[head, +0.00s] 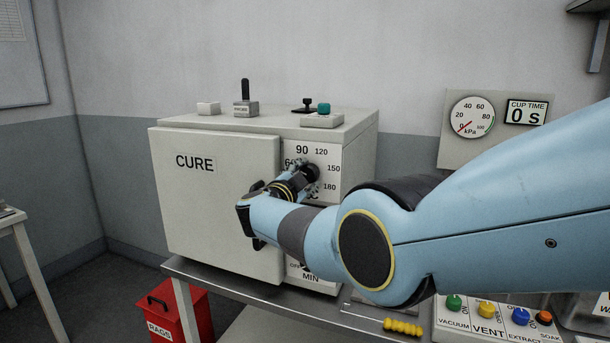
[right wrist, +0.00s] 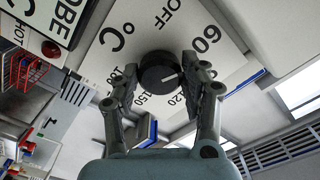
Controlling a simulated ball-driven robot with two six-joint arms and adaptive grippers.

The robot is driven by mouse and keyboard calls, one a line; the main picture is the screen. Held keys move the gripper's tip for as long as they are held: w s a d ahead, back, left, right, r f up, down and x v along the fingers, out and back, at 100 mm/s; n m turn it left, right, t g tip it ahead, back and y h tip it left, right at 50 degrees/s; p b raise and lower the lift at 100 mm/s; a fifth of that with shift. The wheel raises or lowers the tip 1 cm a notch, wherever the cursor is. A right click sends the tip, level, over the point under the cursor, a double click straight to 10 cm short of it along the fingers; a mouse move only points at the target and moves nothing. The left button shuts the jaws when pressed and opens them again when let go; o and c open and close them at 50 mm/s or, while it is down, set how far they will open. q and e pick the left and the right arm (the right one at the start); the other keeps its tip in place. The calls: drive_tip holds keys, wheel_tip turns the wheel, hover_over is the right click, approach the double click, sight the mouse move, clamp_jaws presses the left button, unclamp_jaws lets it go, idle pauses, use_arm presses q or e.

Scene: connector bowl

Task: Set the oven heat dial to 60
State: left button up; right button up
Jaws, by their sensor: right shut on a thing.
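The oven heat dial is a round black knob (right wrist: 158,72) on the white scale plate (right wrist: 110,60) of the CURE oven (head: 215,200). The fingers of my right gripper (right wrist: 160,75) are closed on both sides of the knob in the right wrist view. The knob's white mark points to the picture's right, between 60 and 120, toward the spot where a finger hides the scale. OFF, 60, 120 and 150 are readable there. In the head view the knob (head: 312,173) is partly covered by my right gripper (head: 300,175). My left gripper is not in view.
The oven door is shut. A lower MIN dial is mostly hidden behind my right arm. A kPa gauge (head: 471,117) and CUP TIME display (head: 526,113) are on the wall at right. Coloured buttons (head: 487,310) are at the lower right. A red RAGS bin (head: 179,315) stands below.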

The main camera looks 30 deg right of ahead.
drive_tip(key=shift+f+n, duration=0.15)
drive_tip(key=shift+n, duration=0.45)
drive_tip(key=o, duration=1.2)
drive_tip(key=shift+a, duration=0.1)
drive_tip(key=v, duration=0.7)
drive_tip(key=shift+s+a, duration=0.1)
drive_tip(key=shift+s, duration=0.05)
